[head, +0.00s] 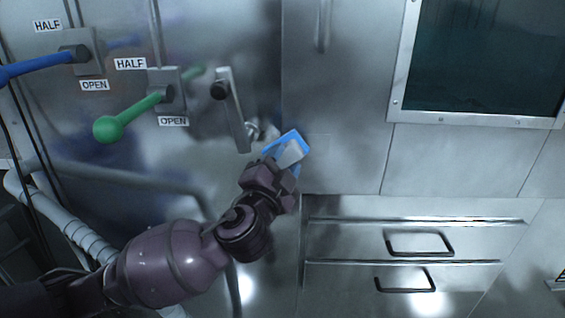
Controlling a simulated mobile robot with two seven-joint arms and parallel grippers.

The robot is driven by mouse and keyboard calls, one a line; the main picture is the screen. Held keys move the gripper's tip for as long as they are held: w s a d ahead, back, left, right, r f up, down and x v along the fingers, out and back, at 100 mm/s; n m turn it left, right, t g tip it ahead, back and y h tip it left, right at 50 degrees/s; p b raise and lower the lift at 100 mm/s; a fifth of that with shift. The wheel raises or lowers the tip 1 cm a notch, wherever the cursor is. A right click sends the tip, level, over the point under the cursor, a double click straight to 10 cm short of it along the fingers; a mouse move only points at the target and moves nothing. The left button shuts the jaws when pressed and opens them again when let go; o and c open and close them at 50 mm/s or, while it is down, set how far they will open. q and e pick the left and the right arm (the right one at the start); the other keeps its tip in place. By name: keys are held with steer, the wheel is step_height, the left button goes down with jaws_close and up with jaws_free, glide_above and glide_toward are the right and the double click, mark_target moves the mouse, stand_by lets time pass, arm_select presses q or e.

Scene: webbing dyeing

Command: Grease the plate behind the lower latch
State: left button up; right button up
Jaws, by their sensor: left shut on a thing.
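My left gripper (286,160) reaches up from the lower left and is shut on a small flat blue piece (293,136). A light grey face shows against the blue; what exactly the piece is I cannot tell. The latch (233,112) is a grey bar with a black pivot knob, hanging steeply down on the steel panel just left of the gripper. A small round metal fitting (254,131) shows between the latch's lower end and the blue piece. The plate behind the latch is not clearly distinguishable. Whether the blue piece touches the panel I cannot tell. My right gripper is out of view.
A green lever (134,114) and a blue lever (40,67) stick out at the left, beside HALF and OPEN labels. A dark window (487,55) is at upper right. Drawers with black handles (419,243) are at lower right. Pipes (62,222) run at lower left.

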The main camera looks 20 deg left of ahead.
mark_target(305, 153)
arm_select(q)
steer(key=shift+w+a, duration=0.3)
steer(key=shift+w, duration=0.65)
stand_by(0.3)
steer(key=shift+w+d, duration=0.25)
steer(key=shift+d, duration=0.8)
steer(key=shift+w+d, duration=0.2)
steer(key=shift+d, duration=0.85)
steer(key=shift+w+d, duration=0.25)
steer(key=shift+d, duration=0.45)
steer(key=shift+w+d, duration=0.2)
steer(key=shift+d, duration=0.5)
steer(key=shift+w+d, duration=0.25)
steer(key=shift+d, duration=0.45)
steer(key=shift+a+r, duration=0.1)
steer(key=shift+s+a+p, duration=0.15)
steer(key=shift+a+p, duration=0.05)
steer(key=shift+a, duration=0.35)
steer(key=shift+s+a+p, duration=0.15)
steer(key=shift+a, duration=0.35)
steer(key=shift+s+a, duration=0.15)
steer(key=shift+a, duration=0.4)
steer(key=shift+s+a, duration=0.15)
steer(key=shift+a, duration=0.35)
steer(key=shift+a, duration=0.15)
